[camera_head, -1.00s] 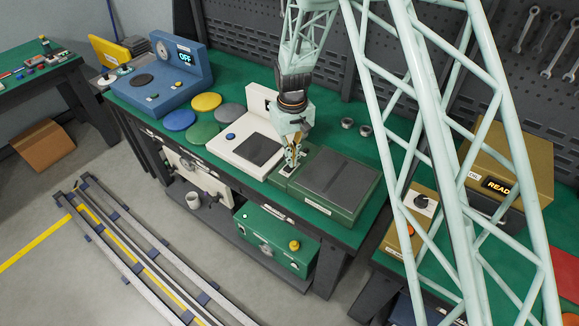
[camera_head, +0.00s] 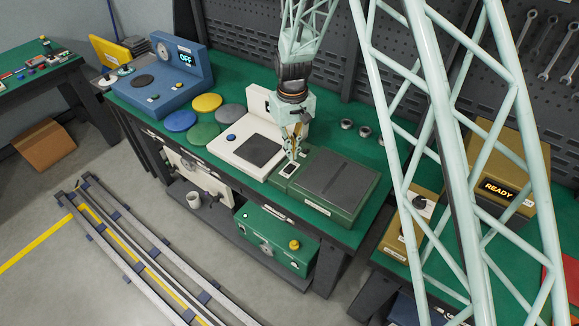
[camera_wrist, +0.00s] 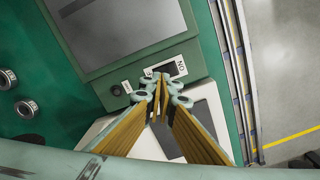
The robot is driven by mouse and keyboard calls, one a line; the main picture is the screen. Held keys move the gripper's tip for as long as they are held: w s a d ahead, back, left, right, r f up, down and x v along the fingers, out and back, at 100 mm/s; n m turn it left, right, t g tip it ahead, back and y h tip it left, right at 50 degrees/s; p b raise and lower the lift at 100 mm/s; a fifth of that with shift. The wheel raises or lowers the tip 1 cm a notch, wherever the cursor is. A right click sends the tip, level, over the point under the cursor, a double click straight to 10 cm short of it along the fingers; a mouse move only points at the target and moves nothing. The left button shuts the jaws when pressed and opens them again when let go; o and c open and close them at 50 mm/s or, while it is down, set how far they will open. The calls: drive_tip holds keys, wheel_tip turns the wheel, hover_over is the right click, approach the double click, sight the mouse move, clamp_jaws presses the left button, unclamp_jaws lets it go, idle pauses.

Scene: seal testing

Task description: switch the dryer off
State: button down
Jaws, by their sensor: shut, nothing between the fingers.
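The green box with a dark ribbed lid (camera_head: 340,180), which I take to be the dryer, stands at the right end of the green bench. On its left strip is a small white-framed dark panel (camera_head: 289,169). In the wrist view this panel (camera_wrist: 173,66) carries letters that seem to read ON turned round, partly beside my fingertips. A small dark round knob (camera_wrist: 116,91) sits beside it. My gripper (camera_head: 297,157) is shut and empty, pointing down just above the panel; its fingertips (camera_wrist: 161,77) meet close to it. I cannot tell whether they touch it.
A white device with a dark plate (camera_head: 259,150) stands just left of the green box. Further left are coloured discs (camera_head: 207,102) and a blue device reading OFF (camera_head: 182,75). Small metal rings (camera_head: 347,124) lie behind the box. A tan device reading READY (camera_head: 510,170) stands right.

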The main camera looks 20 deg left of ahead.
sight(293, 165)
drive_tip(key=shift+r+p, duration=0.45)
drive_tip(key=shift+r, duration=0.8)
drive_tip(key=shift+r, duration=0.1)
drive_tip(key=s+d+r+m+t+b, duration=0.1)
drive_tip(key=s+d+r, duration=0.3)
drive_tip(key=d+r, duration=0.5)
drive_tip(key=s+d+r+m+b, duration=0.1)
drive_tip(key=s+d+r+m, duration=0.15)
drive_tip(key=d+r, duration=0.7)
drive_tip(key=s+d+r+t, duration=0.1)
drive_tip(key=s+d+r, duration=0.3)
drive_tip(key=d+r, duration=0.5)
drive_tip(key=s+d+r+m+b, duration=0.1)
drive_tip(key=s+d+r, duration=0.3)
drive_tip(key=s, duration=0.3)
drive_tip(key=s+d+r+m+b, duration=0.1)
drive_tip(key=s+d+r+m, duration=0.1)
drive_tip(key=s+d+r, duration=0.45)
drive_tip(key=s+d+f+m+t, duration=0.1)
drive_tip(key=s+d, duration=0.1)
drive_tip(key=s, duration=0.7)
drive_tip(key=s+d+f+m+t, duration=0.1)
drive_tip(key=s+d, duration=0.1)
drive_tip(key=s, duration=0.7)
drive_tip(key=shift+s+d+f+b, duration=0.2)
drive_tip(key=shift+d+b, duration=0.1)
drive_tip(key=shift+b, duration=0.15)
